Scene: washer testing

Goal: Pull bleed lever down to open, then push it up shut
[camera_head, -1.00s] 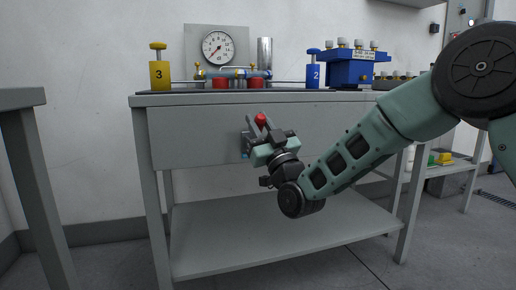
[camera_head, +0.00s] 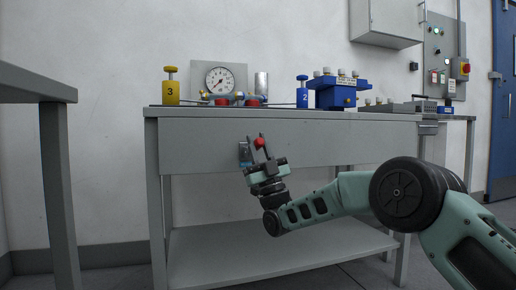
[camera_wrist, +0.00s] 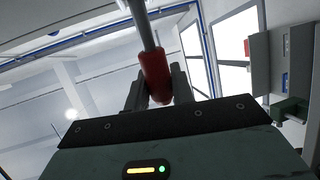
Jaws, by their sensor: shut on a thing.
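The bleed lever has a red grip (camera_head: 259,143) in front of the bench's front panel. In the wrist view the red grip (camera_wrist: 155,76) sits at the end of a grey metal rod (camera_wrist: 142,22). My gripper (camera_head: 257,149) is shut on the red grip, with one finger on each side of it; it also shows in the wrist view (camera_wrist: 158,90). The rod's joint to the mount is too small to make out.
The grey bench (camera_head: 300,126) carries a yellow cylinder marked 3 (camera_head: 171,90), a dial gauge (camera_head: 220,80), a blue cylinder marked 2 (camera_head: 302,95) and a blue block (camera_head: 340,92). A lower shelf (camera_head: 270,250) lies beneath. Another table (camera_head: 35,85) stands at left.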

